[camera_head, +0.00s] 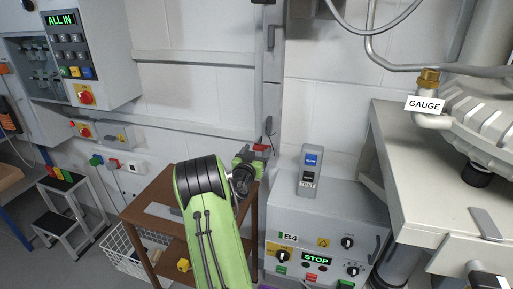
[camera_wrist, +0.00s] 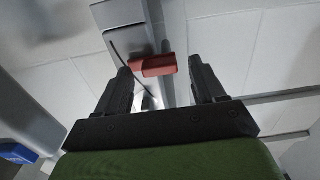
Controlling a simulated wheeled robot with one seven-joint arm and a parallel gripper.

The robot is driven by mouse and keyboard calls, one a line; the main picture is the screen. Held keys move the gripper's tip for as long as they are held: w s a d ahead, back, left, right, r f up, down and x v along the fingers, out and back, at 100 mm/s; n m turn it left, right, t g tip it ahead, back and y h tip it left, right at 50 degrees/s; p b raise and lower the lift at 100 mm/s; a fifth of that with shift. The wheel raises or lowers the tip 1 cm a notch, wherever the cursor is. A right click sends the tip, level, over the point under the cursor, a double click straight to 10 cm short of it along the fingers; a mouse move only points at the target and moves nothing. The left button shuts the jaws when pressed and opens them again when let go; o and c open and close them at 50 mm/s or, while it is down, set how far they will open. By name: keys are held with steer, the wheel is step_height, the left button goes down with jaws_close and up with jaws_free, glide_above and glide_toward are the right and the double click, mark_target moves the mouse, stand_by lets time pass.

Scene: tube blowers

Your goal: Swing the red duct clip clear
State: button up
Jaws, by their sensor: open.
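The red duct clip (camera_head: 261,148) sits on the grey vertical duct (camera_head: 271,95) on the white wall, low down beside the end of my arm. In the wrist view the red clip (camera_wrist: 153,65) is a small red block on the grey duct, ahead of my fingers and nearer the left one. My gripper (camera_wrist: 165,75) is open and its two black fingers hold nothing. The clip looks apart from the fingers, but the exact distance cannot be told. In the head view my gripper (camera_head: 243,172) is partly hidden behind my green and black arm.
The grey B4 control box (camera_head: 328,222) stands right of my arm, with a TEST box (camera_head: 310,170) on top. A brown shelf trolley (camera_head: 150,212) is left, a grey bench (camera_head: 415,165) far right. Horizontal grey rails (camera_head: 205,56) run along the wall.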

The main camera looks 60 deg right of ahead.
steer(key=shift+d, duration=0.3)
steer(key=shift+c, duration=0.4)
steer(key=c, duration=1)
